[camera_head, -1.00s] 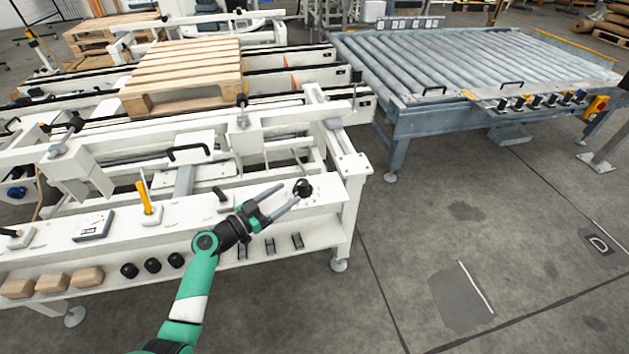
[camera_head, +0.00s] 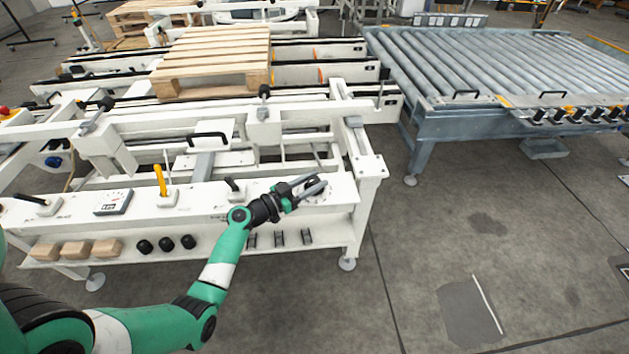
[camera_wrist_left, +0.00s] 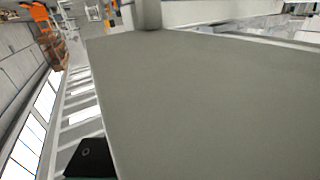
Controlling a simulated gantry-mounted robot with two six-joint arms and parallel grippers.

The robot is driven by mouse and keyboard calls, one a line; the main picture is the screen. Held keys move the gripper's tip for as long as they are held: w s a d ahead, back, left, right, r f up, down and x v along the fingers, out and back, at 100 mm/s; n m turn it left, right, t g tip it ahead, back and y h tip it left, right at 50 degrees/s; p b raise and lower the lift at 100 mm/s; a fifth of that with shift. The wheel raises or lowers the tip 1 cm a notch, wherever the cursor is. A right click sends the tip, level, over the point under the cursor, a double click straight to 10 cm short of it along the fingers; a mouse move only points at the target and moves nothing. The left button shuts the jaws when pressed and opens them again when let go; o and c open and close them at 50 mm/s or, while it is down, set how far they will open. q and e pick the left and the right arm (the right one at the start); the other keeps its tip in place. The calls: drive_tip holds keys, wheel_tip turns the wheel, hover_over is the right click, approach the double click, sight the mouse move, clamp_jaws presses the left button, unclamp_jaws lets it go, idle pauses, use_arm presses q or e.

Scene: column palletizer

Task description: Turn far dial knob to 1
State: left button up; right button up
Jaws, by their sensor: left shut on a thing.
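The white control panel (camera_head: 85,212) runs along the front of the white machine. At its right end a small dark dial knob (camera_head: 312,180) sits, mostly hidden by my left gripper (camera_head: 313,188). The left gripper reaches in from the left, low over the panel top, with its fingers shut on the dial knob. The knob's pointer and the dial marks are too small and covered to read. The left wrist view is mostly filled by a plain grey surface and does not show the knob. My right gripper is not in view.
Wooden blocks (camera_head: 76,249) and black knobs (camera_head: 167,243) lie on the shelf below. A roller conveyor (camera_head: 490,65) stands right. The floor in front is clear.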

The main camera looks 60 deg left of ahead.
use_arm(q)
clamp_jaws()
